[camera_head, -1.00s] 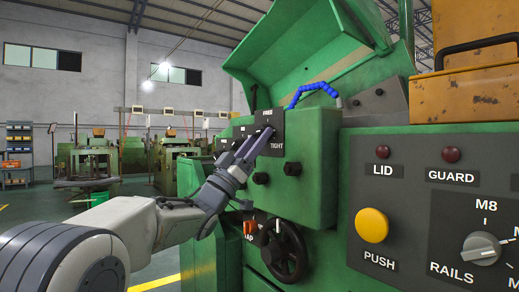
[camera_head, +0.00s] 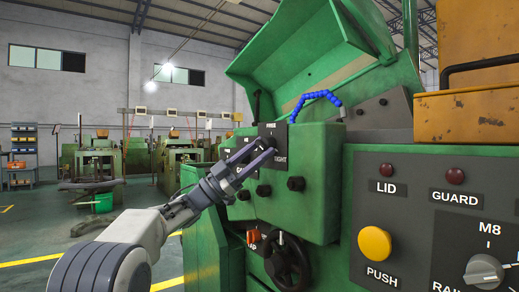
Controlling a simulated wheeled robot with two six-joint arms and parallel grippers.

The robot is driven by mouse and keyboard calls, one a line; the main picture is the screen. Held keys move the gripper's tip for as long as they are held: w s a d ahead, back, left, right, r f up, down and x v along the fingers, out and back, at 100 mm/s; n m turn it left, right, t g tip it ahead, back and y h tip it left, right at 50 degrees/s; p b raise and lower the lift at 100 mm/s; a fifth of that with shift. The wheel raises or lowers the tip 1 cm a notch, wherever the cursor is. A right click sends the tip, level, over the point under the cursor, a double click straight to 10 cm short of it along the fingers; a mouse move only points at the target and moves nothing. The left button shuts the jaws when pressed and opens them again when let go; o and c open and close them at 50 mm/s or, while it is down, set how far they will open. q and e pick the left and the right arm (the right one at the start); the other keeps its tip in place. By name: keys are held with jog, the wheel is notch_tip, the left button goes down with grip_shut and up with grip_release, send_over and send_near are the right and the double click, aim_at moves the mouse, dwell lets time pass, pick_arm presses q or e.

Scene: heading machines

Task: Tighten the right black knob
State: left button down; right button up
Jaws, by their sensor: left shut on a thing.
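The right black knob (camera_head: 264,146) sits on a dark plate marked TIGHT on the green machine's front, and my gripper fingers mostly hide it. My left gripper (camera_head: 262,154) reaches in from the lower left with its fingertips at that plate, shut on the knob. A second dark label plate (camera_head: 229,155) is to its left, partly behind the fingers. My right gripper is out of view.
Several small black knobs, one at the right (camera_head: 296,184), stick out below the plate. A black handwheel (camera_head: 288,262) is lower down. A grey panel (camera_head: 400,222) with a yellow PUSH button (camera_head: 375,243) stands at the right. A blue hose (camera_head: 316,97) arches above.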

pick_arm(q)
jog(key=shift+w, duration=0.1)
dwell(0.3)
jog(key=shift+c, duration=1.6)
grip_release()
jog(key=v, duration=1)
jog(key=shift+a+f, duration=0.15)
jog(key=shift+f, duration=0.1)
